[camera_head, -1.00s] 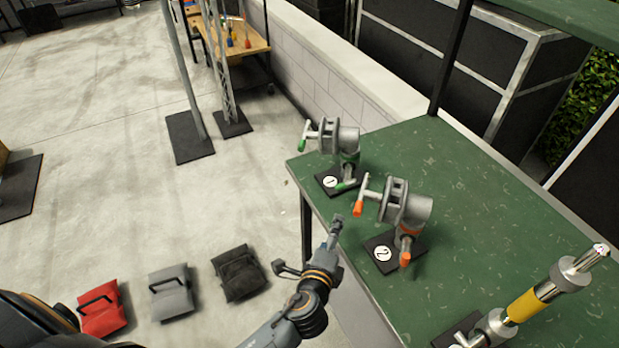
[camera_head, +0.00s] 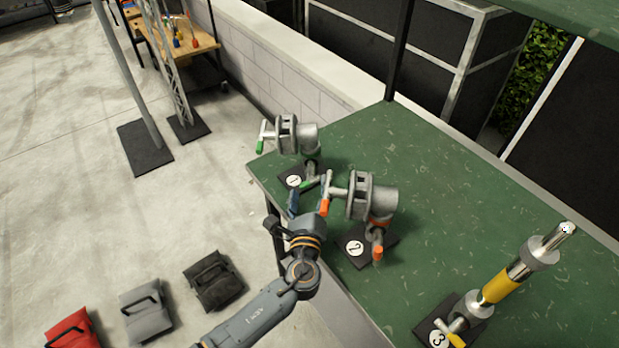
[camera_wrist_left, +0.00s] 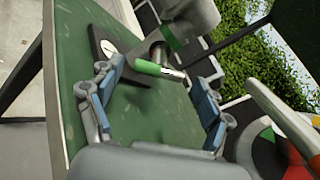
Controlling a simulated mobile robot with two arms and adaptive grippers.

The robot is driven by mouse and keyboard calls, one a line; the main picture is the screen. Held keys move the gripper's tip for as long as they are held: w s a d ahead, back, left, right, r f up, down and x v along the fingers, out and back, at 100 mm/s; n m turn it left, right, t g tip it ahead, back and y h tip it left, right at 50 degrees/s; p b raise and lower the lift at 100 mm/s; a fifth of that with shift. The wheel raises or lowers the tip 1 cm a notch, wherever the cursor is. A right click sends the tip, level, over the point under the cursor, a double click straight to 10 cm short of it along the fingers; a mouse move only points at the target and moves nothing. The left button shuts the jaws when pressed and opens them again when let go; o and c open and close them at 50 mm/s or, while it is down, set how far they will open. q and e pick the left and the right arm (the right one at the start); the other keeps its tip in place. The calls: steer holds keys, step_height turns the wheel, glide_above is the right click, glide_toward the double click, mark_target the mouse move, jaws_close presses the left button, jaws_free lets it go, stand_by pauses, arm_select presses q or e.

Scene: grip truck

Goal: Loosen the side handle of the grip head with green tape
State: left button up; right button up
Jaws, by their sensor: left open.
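The grip head with green tape (camera_head: 309,138) stands at the table's far left corner, on the black base marked 1. One green-tipped handle (camera_head: 262,143) hangs at its upper left; another green-ended handle (camera_head: 310,184) sticks out low near the base. My left gripper (camera_head: 293,201) is by the table's left edge, near this low handle. In the left wrist view the open left gripper (camera_wrist_left: 155,100) has blue pads apart, with the green handle (camera_wrist_left: 155,69) ahead between them and nothing visibly gripped. Contact cannot be told. My right gripper is not in view.
The orange-taped grip head (camera_head: 372,198) on base 2 stands close right of my left gripper, its orange-tipped handle (camera_head: 324,205) very near. A yellow-taped one (camera_head: 500,287) stands farther right. The green table (camera_head: 450,210) has free room behind them. Bags (camera_head: 212,280) lie on the floor.

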mark_target(310, 184)
arm_select(q)
steer(key=shift+w, duration=1.6)
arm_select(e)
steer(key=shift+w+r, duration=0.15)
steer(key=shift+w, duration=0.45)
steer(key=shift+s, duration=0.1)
